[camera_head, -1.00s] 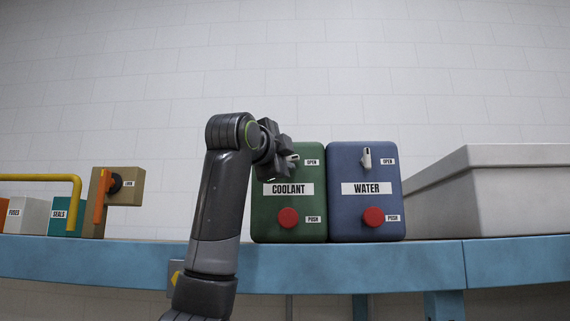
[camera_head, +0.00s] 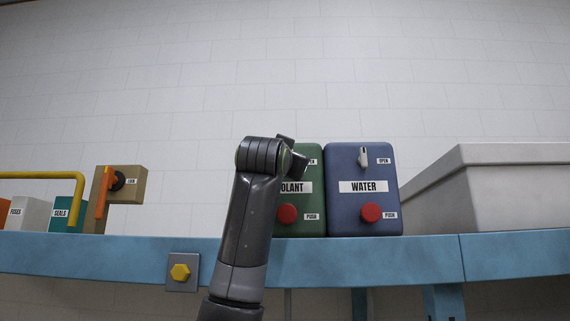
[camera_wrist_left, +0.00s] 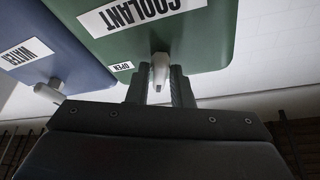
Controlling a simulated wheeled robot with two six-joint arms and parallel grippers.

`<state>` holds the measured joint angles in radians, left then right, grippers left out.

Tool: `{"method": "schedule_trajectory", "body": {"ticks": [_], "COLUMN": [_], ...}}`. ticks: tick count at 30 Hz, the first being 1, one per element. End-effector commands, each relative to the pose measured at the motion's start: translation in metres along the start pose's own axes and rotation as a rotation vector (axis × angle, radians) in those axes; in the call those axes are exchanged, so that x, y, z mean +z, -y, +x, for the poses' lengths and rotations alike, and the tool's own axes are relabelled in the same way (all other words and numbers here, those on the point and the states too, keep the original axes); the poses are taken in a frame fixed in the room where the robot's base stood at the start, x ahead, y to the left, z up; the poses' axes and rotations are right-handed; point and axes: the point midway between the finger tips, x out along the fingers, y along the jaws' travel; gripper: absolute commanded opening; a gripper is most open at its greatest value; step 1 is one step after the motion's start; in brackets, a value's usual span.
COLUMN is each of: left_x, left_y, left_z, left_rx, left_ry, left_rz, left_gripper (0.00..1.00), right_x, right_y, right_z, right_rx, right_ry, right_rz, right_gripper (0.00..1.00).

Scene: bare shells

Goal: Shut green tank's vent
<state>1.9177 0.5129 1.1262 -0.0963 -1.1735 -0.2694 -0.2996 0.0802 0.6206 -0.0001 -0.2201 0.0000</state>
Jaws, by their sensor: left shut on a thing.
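The green tank (camera_head: 311,225), labelled COOLANT, stands on the blue bench beside the blue WATER tank (camera_head: 343,215). My left arm covers much of the green tank's left side and its vent lever in the head view. In the left wrist view the green tank (camera_wrist_left: 205,45) fills the upper middle, and its pale vent lever (camera_wrist_left: 160,68) sits between the fingers of my left gripper (camera_wrist_left: 159,92), which is shut on it. In the head view only part of the left gripper (camera_head: 297,160) shows. My right gripper is not in view.
Red push buttons sit on the green tank (camera_head: 287,213) and the blue tank (camera_head: 371,212). The blue tank's own vent lever (camera_head: 363,157) is close by on the right. A large grey bin (camera_head: 500,195) stands at right. A yellow rail (camera_head: 78,200) and a tan box with an orange handle (camera_head: 128,180) are at left.

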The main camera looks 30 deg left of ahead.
Motion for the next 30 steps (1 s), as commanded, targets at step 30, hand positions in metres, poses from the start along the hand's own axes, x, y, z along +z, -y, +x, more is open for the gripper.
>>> {"method": "schedule_trajectory", "body": {"ticks": [30], "left_x": [0.0004], "left_y": [-0.0029], "left_z": [0.0007], "left_rx": [-0.162], "left_ry": [0.004], "left_rz": [-0.393], "left_gripper": [0.00], "right_x": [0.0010], "right_y": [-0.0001], "right_z": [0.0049], "right_rx": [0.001], "right_ry": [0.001], "right_rz": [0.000], "right_gripper": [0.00]}}
